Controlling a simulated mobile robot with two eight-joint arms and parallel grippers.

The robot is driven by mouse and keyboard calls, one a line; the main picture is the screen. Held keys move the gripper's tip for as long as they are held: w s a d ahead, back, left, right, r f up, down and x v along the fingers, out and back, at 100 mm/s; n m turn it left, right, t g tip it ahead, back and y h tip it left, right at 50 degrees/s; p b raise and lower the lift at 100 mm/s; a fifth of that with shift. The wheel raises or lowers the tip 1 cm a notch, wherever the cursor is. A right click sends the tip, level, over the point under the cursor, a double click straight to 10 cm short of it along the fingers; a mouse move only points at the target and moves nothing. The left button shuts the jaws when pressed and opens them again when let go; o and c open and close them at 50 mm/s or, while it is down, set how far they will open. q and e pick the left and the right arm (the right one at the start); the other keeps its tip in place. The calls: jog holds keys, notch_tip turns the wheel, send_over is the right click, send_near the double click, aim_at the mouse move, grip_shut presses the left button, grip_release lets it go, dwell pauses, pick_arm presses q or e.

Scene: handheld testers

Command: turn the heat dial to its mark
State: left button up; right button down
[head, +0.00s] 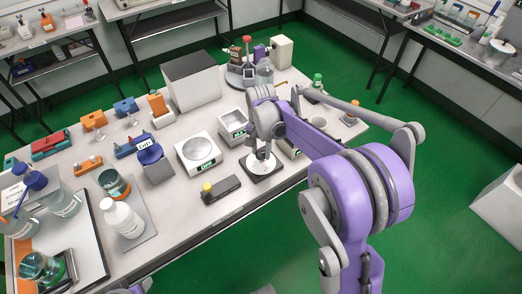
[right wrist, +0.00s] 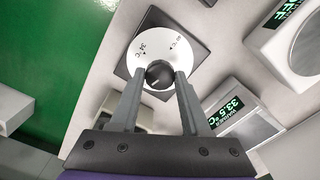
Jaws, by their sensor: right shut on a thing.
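The heat dial (head: 262,168) is a white disc on a dark square plate near the table's front edge. In the right wrist view the disc (right wrist: 150,48) carries small black temperature marks, one reading 34 °C, and a dark round knob (right wrist: 159,74) at its centre. The knob's pointer is too small to read surely. My right gripper (right wrist: 160,77) is shut on the knob, one finger on each side. In the head view my right gripper (head: 264,155) reaches down over the dial and hides part of it.
The warmer (head: 233,126) stands just behind the dial; its display (right wrist: 233,116) reads about 33.5 °C. A round-pan scale (head: 197,150) is to the left, and a grey block with a yellow knob (head: 220,190) lies in front. A pale box (head: 292,152) sits close on the right.

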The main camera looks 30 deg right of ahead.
jog(key=n, duration=0.5)
jog(key=shift+n, duration=0.3)
jog(key=n, duration=1)
jog(key=shift+n, duration=2.7)
jog(key=shift+c, duration=1.9)
grip_release()
